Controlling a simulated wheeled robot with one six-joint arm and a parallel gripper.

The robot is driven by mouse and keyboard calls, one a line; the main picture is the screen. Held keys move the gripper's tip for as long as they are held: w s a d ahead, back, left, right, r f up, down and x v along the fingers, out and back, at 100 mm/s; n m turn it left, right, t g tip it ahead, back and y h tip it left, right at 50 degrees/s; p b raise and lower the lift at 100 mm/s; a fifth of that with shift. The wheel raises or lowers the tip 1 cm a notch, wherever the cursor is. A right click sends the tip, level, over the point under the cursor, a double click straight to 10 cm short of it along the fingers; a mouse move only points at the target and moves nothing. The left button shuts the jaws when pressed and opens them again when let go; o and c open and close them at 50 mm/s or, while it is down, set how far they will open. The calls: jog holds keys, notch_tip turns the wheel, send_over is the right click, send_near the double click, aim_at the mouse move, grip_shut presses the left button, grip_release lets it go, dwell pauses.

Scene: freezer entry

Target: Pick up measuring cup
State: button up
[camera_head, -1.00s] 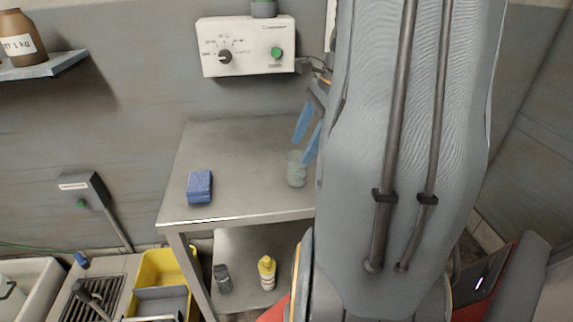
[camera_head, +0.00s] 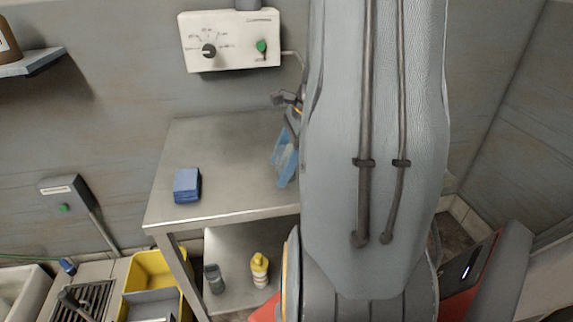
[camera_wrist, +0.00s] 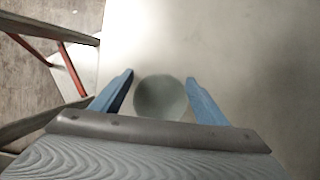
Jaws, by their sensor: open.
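The measuring cup (camera_wrist: 160,98) shows in the wrist view as a round, greenish-grey shape on the metal table. My gripper (camera_wrist: 160,82) is open, with one blue finger on each side of the cup and a visible gap on both sides. In the head view my gripper (camera_head: 285,165) is over the right part of the table, beside my arm. The cup cannot be made out clearly there; the blue fingers and my arm hide that spot.
The metal table (camera_head: 225,145) has a blue sponge-like block (camera_head: 187,185) at its left. A yellow bottle (camera_head: 260,270) and a dark bottle (camera_head: 214,278) stand on the lower shelf. A white control box (camera_head: 232,40) is on the wall behind. The table's middle is clear.

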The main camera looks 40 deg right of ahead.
jog(key=shift+a+f, duration=0.1)
jog(key=shift+f, duration=0.05)
jog(key=c, duration=1.1)
